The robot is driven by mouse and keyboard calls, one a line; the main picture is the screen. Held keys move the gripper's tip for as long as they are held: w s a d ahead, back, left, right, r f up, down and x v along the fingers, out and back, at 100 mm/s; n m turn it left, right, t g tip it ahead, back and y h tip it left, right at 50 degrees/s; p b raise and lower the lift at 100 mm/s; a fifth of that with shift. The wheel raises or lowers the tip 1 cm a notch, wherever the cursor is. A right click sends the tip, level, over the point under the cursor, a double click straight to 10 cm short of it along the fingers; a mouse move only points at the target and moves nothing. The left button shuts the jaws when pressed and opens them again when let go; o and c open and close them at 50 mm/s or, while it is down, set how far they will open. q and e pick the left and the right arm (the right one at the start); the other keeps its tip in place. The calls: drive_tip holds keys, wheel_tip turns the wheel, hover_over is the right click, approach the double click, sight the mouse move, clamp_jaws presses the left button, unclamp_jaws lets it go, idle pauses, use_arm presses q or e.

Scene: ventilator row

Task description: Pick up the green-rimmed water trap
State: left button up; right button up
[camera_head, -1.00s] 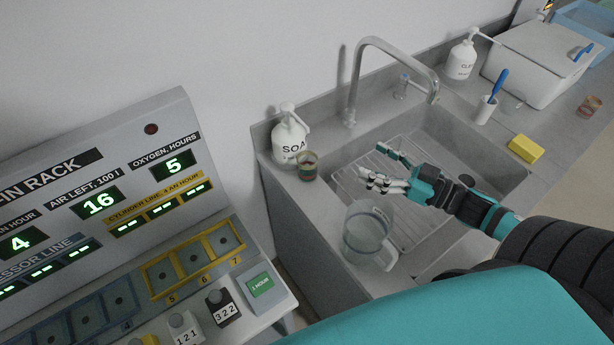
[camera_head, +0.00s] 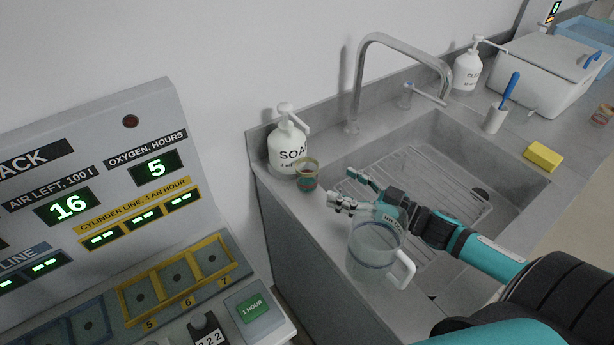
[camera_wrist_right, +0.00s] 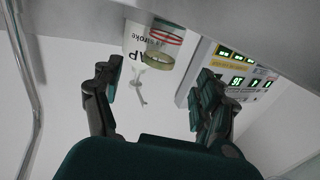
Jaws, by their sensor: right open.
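A small clear jar with an olive-green rim (camera_head: 307,175), which looks like the water trap, stands upright on the counter's left ledge, touching or very close to the soap bottle. In the right wrist view the jar (camera_wrist_right: 163,45) appears upside down, with a yellow-green rim and a red ring. My right gripper (camera_head: 349,188) is open and empty, a short way right of the jar, its fingers pointing toward it. In the right wrist view the jar lies beyond the gap between the fingertips (camera_wrist_right: 155,86). My left gripper is out of view.
A soap pump bottle (camera_head: 288,142) stands just behind the jar. A clear jug (camera_head: 372,250) stands below my right gripper. The sink (camera_head: 470,150) with its rack and tap (camera_head: 357,80) lies behind. A yellow sponge (camera_head: 543,156) and another small jar (camera_head: 602,114) are farther right.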

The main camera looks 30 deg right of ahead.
sight(316, 174)
drive_tip(key=x, duration=0.5)
drive_tip(key=shift+a+p, duration=0.1)
drive_tip(key=shift+p, duration=0.2)
drive_tip(key=p+x, duration=0.1)
drive_tip(key=x, duration=0.3)
drive_tip(key=shift+w+a+r, duration=0.1)
drive_tip(key=shift+w, duration=0.05)
drive_tip(key=shift+w+a, duration=0.25)
drive_tip(key=shift+w, duration=0.1)
drive_tip(key=c, duration=1.2)
